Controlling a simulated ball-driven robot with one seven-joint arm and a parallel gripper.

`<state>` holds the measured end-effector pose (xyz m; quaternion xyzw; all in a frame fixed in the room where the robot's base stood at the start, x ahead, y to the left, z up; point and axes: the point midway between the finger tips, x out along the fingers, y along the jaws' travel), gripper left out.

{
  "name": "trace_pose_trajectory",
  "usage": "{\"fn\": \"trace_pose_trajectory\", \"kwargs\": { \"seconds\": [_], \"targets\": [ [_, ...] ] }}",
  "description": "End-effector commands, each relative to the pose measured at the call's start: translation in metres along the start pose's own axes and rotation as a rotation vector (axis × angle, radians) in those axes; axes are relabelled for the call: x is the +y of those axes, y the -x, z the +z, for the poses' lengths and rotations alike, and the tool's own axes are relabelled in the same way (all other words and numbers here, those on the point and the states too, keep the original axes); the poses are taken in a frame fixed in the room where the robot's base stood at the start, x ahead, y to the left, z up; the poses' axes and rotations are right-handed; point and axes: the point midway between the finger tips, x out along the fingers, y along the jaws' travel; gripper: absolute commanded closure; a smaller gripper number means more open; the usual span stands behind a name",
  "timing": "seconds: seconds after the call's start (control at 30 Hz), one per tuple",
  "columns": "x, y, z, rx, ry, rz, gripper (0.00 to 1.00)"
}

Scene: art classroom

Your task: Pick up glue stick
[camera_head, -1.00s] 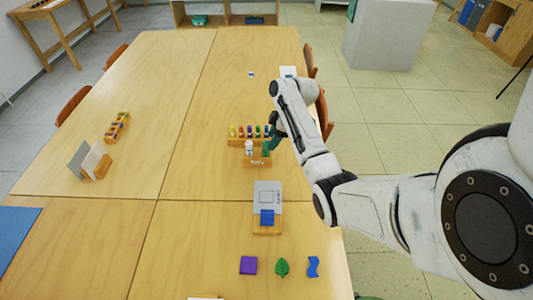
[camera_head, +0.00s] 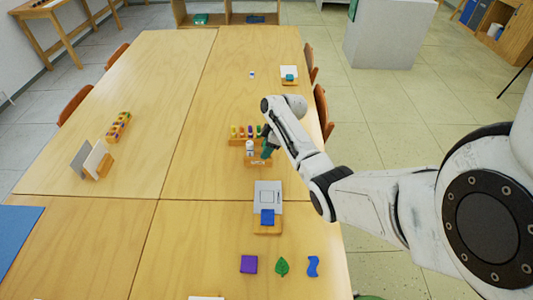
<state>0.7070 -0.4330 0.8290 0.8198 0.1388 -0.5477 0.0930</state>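A small wooden holder (camera_head: 258,162) with a printed label on its front stands on the right half of the table. A white, bottle-like item (camera_head: 250,148) stands upright in it; it may be the glue stick, but it is too small to tell. My gripper (camera_head: 266,150) is at the right side of the holder, right beside the white item, pointing down. Its dark green end is small and partly hidden by my arm, so its opening and any contact cannot be made out.
A rack of colored pieces (camera_head: 240,134) stands just behind the holder. A grey board on a wooden stand (camera_head: 267,190) is in front. Purple square (camera_head: 249,264), green leaf (camera_head: 282,266) and blue wavy piece (camera_head: 313,266) lie nearer.

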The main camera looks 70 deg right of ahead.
Motion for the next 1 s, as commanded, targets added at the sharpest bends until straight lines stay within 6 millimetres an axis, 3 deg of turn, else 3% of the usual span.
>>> {"fn": "trace_pose_trajectory", "kwargs": {
  "seconds": [0.47,0.77,1.0],
  "targets": [
    [0.0,0.0,0.0,0.0,0.0,0.0,0.98],
    [0.0,0.005,-0.002,0.001,0.0,0.0,0.99],
    [0.001,0.041,-0.017,0.002,0.002,0.004,0.99]
  ]
}}
